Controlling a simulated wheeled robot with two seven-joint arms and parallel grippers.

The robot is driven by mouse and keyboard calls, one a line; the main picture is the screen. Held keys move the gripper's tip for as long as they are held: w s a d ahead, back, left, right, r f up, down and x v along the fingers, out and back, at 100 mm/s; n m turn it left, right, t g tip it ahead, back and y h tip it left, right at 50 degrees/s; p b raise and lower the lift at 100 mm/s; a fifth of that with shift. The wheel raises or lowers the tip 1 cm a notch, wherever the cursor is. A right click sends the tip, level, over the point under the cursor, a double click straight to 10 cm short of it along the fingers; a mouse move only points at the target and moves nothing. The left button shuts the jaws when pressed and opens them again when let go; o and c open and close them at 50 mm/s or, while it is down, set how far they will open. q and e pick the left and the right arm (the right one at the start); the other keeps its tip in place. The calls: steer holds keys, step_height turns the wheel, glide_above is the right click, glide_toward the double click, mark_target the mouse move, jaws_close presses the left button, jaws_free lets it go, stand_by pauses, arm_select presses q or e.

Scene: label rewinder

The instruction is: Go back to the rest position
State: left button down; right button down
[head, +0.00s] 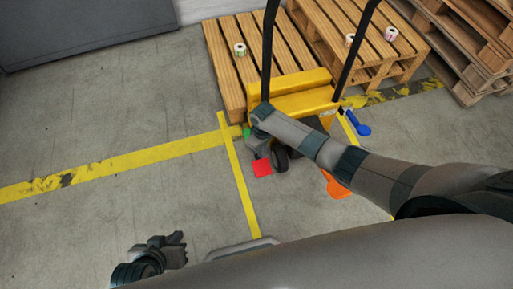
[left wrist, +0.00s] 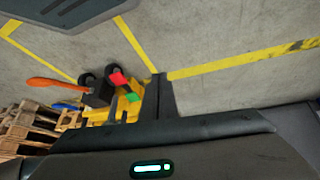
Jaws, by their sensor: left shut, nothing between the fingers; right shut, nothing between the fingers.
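My left gripper (head: 177,250) is at the lower left of the head view, shut and empty over bare floor. In the left wrist view its dark fingers (left wrist: 160,95) are together, with nothing between them. My right arm reaches in from the right, and its gripper (head: 257,149) hangs in front of the yellow pallet truck, shut and empty. In the picture it is close to the truck's wheel and a red pad; I cannot tell whether it touches them.
The yellow pallet truck (head: 305,103) has black uprights, an orange pedal (head: 337,188) and a blue lever (head: 358,122). Wooden pallets (head: 222,55) behind it carry label rolls (head: 240,49). More pallets (head: 476,45) are stacked right. Floor at left is clear, with yellow lines (head: 130,160).

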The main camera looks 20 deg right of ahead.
arm_select(q)
steer(key=shift+s+a+f+g+y, duration=0.1)
steer(key=shift+s+a+g+y, duration=0.3)
steer(key=shift+a, duration=0.35)
arm_select(e)
steer(key=shift+r, duration=0.55)
